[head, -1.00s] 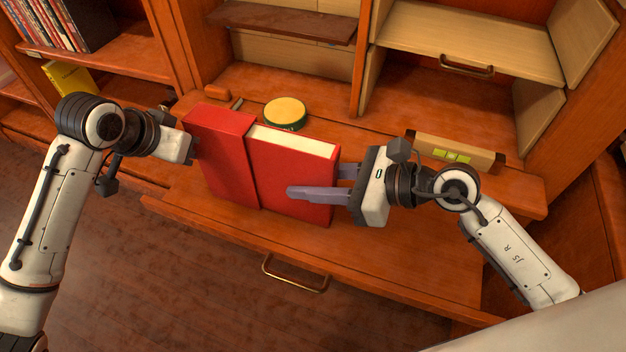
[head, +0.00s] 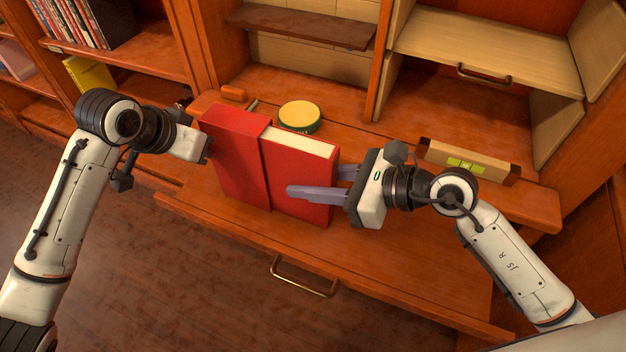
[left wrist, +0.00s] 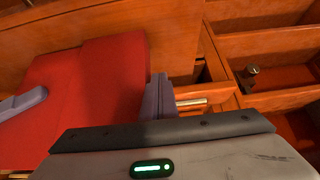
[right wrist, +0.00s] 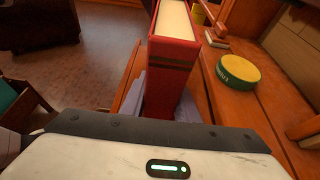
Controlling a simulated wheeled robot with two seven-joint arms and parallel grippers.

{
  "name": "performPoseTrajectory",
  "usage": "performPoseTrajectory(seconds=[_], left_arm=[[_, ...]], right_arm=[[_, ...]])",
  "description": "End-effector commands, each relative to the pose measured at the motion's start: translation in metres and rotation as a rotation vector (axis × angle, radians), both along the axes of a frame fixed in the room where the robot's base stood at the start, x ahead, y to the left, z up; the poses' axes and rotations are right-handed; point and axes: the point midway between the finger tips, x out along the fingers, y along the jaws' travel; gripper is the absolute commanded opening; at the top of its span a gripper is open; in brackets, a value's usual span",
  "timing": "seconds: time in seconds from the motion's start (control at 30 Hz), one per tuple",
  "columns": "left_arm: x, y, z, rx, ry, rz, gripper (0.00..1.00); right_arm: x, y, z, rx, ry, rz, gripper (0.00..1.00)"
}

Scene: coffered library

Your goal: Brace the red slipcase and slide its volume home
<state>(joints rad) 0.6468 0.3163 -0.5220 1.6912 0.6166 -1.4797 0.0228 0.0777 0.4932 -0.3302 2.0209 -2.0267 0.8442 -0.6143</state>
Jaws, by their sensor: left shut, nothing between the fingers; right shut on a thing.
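The red slipcase (head: 235,160) stands upright on the wooden desk; it also shows in the left wrist view (left wrist: 115,85). The red volume (head: 300,180), with cream page tops, stands partly out of its right side. My right gripper (head: 318,182) is shut on the volume's outer end, one finger along each face; the right wrist view shows the volume (right wrist: 172,62) between the fingers. My left gripper (head: 206,150) is shut and empty at the slipcase's left end. Its fingers (left wrist: 158,97) are beside the slipcase; I cannot tell whether they touch it.
A round yellow-topped green tin (head: 300,116) stands behind the slipcase. A tan box with yellow-green squares (head: 466,162) lies at the back right. Shelves and cubbies (head: 480,40) rise behind. The desk's front edge, with a drawer handle (head: 303,278), is close in front.

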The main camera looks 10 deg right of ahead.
Motion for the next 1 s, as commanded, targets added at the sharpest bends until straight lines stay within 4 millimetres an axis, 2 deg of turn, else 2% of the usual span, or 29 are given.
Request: performPoseTrajectory(seconds=[1.0], left_arm=[[0.000, 0.000, 0.000, 0.000, 0.000, 0.000, 0.00]], right_arm=[[0.014, 0.020, 0.004, 0.005, -0.007, -0.001, 0.00]])
